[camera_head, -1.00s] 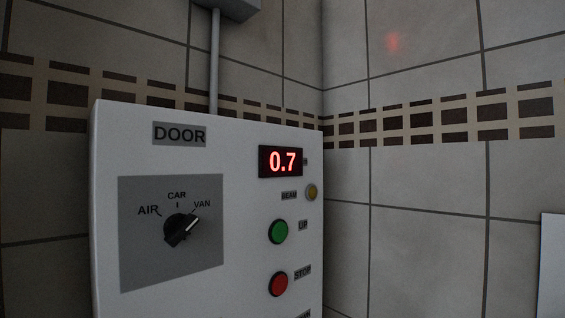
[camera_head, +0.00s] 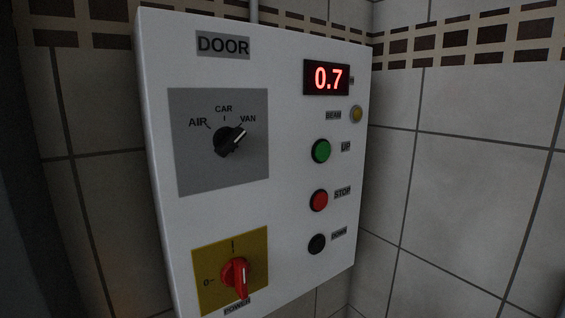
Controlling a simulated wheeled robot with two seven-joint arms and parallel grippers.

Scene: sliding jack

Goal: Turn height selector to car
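The height selector (camera_head: 229,141) is a black rotary knob on a grey plate (camera_head: 195,172) at the upper left of the white control panel (camera_head: 285,170). AIR, CAR and VAN are printed around it from left to right. Its white pointer line aims to the upper right, at VAN. CAR is the middle mark, straight above the knob. Neither of my grippers shows in the head view, and nothing touches the knob.
Below the selector is a red power switch (camera_head: 236,279) on a yellow plate. To its right are a lit 0.7 display (camera_head: 327,78), a yellow beam lamp (camera_head: 356,114), and green (camera_head: 321,151), red (camera_head: 318,200) and black (camera_head: 317,244) buttons. Tiled walls stand behind.

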